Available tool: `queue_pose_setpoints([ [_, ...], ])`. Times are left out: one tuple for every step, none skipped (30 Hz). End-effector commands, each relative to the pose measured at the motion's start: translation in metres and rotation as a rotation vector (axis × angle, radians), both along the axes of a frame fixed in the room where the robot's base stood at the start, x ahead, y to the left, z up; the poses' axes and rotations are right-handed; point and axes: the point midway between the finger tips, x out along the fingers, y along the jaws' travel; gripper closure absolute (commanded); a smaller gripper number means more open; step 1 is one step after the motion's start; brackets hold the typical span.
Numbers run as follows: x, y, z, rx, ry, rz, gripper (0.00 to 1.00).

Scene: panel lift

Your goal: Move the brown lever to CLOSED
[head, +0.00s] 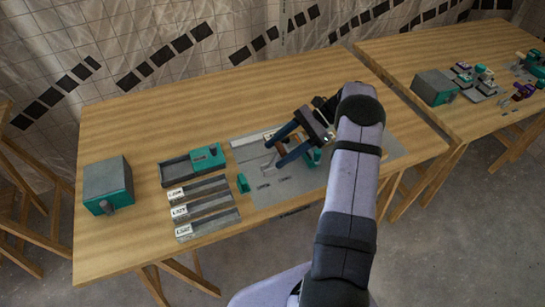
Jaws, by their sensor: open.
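My gripper (275,153) hangs over the grey panel (300,185) on the near table, its two dark blue fingers spread apart with nothing visible between them. The fingers and my arm cover part of the panel. Small grey parts and slots show just left of and below the fingertips, and a bit of teal shows behind the fingers. I cannot make out a brown lever or a CLOSED label in this view; the parts there are too small or hidden.
A grey and teal box (108,185) with a knob stands at the left. A dark tray (177,172) with a teal block and several labelled grey strips lie left of the panel. A small teal piece (243,183) sits at the panel's left edge. A second table (400,50) stands right.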

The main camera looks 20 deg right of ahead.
Motion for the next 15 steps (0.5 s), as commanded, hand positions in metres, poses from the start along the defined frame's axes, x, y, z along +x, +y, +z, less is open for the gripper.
queue_pose_setpoints([
  [0.000,-0.008,0.001,-0.001,-0.002,-0.002,0.44],
  [0.000,-0.011,0.004,-0.002,-0.003,-0.003,0.44],
  [0.000,-0.015,0.007,-0.001,-0.002,-0.003,0.44],
  [0.000,-0.018,0.009,-0.001,-0.002,-0.002,0.44],
  [0.000,-0.020,0.011,-0.001,-0.002,-0.002,0.44],
  [0.000,-0.023,0.013,0.000,-0.002,-0.001,0.44],
  [0.000,-0.025,0.014,-0.001,-0.002,-0.002,0.44],
  [0.000,-0.027,0.016,-0.001,-0.002,-0.003,0.44],
  [0.000,-0.029,0.017,0.000,0.000,-0.002,0.44],
  [0.000,-0.030,0.018,0.000,0.000,-0.002,0.44],
  [0.000,-0.031,0.019,0.000,0.000,-0.002,0.44],
  [0.000,-0.032,0.020,0.000,0.000,-0.001,0.44],
  [0.000,-0.032,0.020,0.000,0.000,-0.001,0.44],
  [0.000,-0.033,0.020,0.000,0.000,-0.001,0.44],
  [0.000,-0.033,0.021,0.000,0.000,-0.001,0.44],
])
